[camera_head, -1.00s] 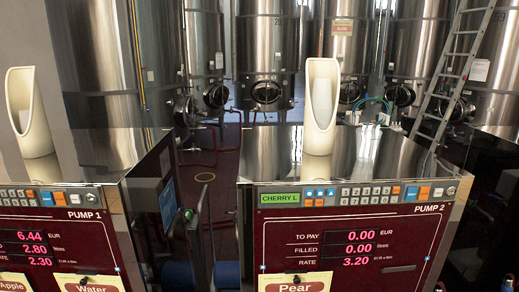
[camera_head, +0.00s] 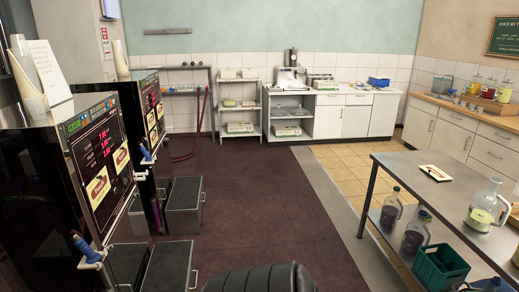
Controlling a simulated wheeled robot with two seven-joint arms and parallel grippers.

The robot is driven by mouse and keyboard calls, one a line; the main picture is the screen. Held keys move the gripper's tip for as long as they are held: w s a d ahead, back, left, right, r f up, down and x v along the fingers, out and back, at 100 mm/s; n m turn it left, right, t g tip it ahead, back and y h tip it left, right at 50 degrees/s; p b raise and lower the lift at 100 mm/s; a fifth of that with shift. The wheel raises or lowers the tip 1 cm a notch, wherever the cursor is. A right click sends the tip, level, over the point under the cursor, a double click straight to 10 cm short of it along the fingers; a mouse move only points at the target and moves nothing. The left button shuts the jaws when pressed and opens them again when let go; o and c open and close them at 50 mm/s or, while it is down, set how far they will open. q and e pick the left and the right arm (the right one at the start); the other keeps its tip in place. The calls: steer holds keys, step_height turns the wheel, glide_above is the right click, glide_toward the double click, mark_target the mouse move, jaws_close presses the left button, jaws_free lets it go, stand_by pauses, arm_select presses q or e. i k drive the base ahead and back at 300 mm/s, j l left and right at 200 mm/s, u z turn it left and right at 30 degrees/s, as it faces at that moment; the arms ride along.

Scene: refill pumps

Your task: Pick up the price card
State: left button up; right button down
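A small cream card with a dark edge and a dark red mark (camera_head: 435,173), which looks like the price card, lies flat on the steel table (camera_head: 400,167) at the right. Its writing is too small to read. Neither of my grippers shows in this view.
A glass jug (camera_head: 484,206) with yellowish liquid stands on the table, right of the card. Dark jugs (camera_head: 415,234) and a green crate (camera_head: 440,270) are below the tabletop. Grey step boxes (camera_head: 184,207) stand by the pumps. The dark red floor between is clear.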

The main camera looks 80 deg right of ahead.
mark_target(435, 171)
steer(key=l+z, duration=0.15)
steer(key=z, duration=1.65)
steer(key=l+z, duration=0.25)
steer(key=z, duration=0.2)
steer(key=i+l+z, duration=0.15)
steer(key=z, duration=0.3)
steer(key=i+l+z, duration=0.15)
steer(key=z, duration=0.3)
steer(key=i+l+z, duration=0.15)
steer(key=z, duration=0.3)
steer(key=i+z, duration=0.5)
steer(key=i, duration=0.7)
steer(key=l+u, duration=0.25)
steer(key=l, duration=0.6)
steer(key=l+u, duration=0.25)
steer(key=l, duration=0.55)
steer(key=i+j, duration=0.15)
steer(key=j, duration=0.2)
steer(key=i+j, duration=0.1)
steer(key=j, duration=0.25)
steer(key=i+j, duration=0.15)
steer(key=j, duration=0.15)
